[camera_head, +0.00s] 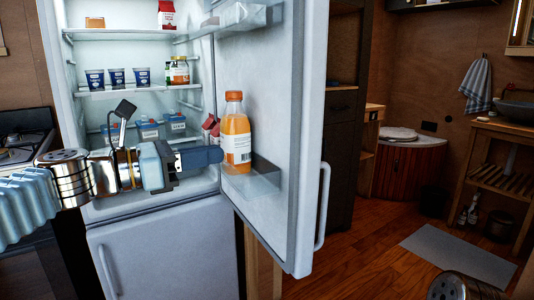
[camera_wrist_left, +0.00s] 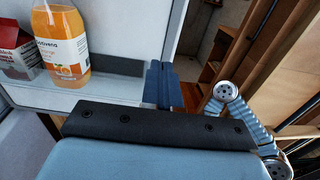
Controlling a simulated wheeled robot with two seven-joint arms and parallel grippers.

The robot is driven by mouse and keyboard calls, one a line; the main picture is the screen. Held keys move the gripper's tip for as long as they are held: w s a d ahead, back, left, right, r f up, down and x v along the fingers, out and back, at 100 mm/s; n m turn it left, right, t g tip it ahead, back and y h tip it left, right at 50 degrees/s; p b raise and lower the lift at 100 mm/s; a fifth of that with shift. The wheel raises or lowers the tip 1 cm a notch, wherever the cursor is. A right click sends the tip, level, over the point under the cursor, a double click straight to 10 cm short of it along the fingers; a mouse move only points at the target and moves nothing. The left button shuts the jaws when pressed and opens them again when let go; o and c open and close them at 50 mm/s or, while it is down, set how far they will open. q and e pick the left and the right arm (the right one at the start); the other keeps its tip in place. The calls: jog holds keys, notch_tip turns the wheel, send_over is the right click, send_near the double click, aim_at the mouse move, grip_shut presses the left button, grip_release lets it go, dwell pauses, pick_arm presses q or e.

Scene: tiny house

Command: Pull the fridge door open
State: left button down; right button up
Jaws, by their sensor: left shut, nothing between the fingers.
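The fridge door (camera_head: 283,130) stands wide open, swung out to the right, and its inner side with a shelf faces me. Its vertical handle (camera_head: 322,205) is on the outer right side, away from my gripper. The lit fridge interior (camera_head: 125,50) shows on the left. My left gripper (camera_head: 220,155) is in front of the opening, its tip by the orange juice bottle (camera_head: 236,135) on the door shelf. It is shut and empty; whether it touches the bottle or door is unclear. In the left wrist view its blue fingers (camera_wrist_left: 163,85) are together beside the door's inner side. My right gripper is out of view.
Inside the fridge are several blue-and-white cups (camera_head: 116,77), a jar (camera_head: 179,70) and a red carton (camera_head: 166,14). A stove (camera_head: 22,140) stands at the left. Wooden floor (camera_head: 360,250) with a grey mat (camera_head: 460,256) lies open at the right.

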aim_at(291, 142)
pick_arm(q)
jog(key=x, duration=1.4)
jog(key=shift+s+r+p, duration=0.1)
jog(key=shift+p, duration=0.3)
jog(key=p+x, duration=0.2)
jog(key=x, duration=0.6)
jog(key=shift+s+d+r+p, duration=0.1)
jog(key=shift+s+p, duration=0.05)
jog(key=shift+p, duration=0.2)
jog(key=shift+d, duration=0.15)
